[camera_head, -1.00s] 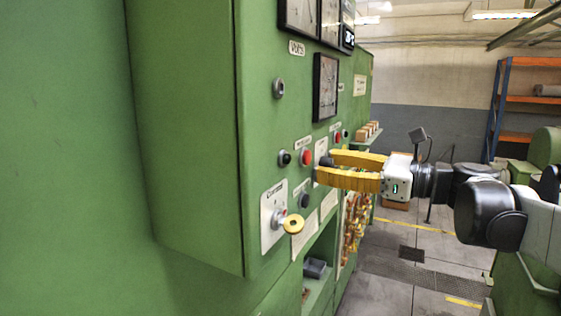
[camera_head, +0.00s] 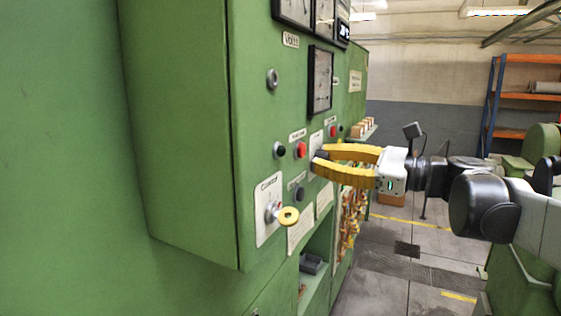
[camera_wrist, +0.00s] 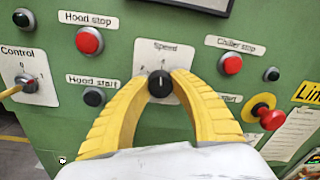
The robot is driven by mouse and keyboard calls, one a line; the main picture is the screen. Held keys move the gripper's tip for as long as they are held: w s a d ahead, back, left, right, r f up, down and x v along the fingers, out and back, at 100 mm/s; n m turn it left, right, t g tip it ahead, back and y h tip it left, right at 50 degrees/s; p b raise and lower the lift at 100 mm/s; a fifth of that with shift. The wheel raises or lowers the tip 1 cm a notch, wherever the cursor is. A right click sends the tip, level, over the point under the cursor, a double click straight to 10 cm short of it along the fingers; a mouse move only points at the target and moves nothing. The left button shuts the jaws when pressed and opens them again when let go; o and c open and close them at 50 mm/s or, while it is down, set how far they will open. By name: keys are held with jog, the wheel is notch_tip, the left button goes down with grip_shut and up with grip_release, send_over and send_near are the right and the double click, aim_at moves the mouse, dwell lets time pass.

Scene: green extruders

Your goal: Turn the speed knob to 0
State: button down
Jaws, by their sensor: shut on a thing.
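The speed knob (camera_wrist: 160,84) is a round black knob on a white plate (camera_wrist: 157,52) labelled "Speed", in the middle of the wrist view. A pale mark on it points about straight up. My gripper (camera_wrist: 160,88) has its yellow fingers on the left and right sides of the knob, shut on it. In the head view my gripper (camera_head: 319,160) reaches from the right to the green panel, and its fingers hide most of the knob there.
Red hood stop (camera_wrist: 89,40) and chiller stop (camera_wrist: 231,64) buttons flank the knob. A red emergency button (camera_wrist: 270,117) protrudes at right. Floor is open behind my arm.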

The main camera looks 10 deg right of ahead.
jog(key=n+b, duration=0.1)
jog(key=n, duration=0.4)
jog(key=shift+f+n+b, duration=0.1)
jog(key=shift+n+b, duration=0.2)
jog(key=shift+b, duration=0.1)
jog(key=n+b, duration=0.1)
jog(key=n, duration=0.4)
jog(key=shift+n+y, duration=0.3)
jog(key=shift+y, duration=0.1)
jog(key=n+b, duration=0.1)
jog(key=n, duration=0.4)
jog(key=shift+n, duration=0.4)
jog(key=n+g+b, duration=0.1)
jog(key=n, duration=0.5)
jog(key=shift+f, duration=0.1)
jog(key=c, duration=1.1)
grip_release()
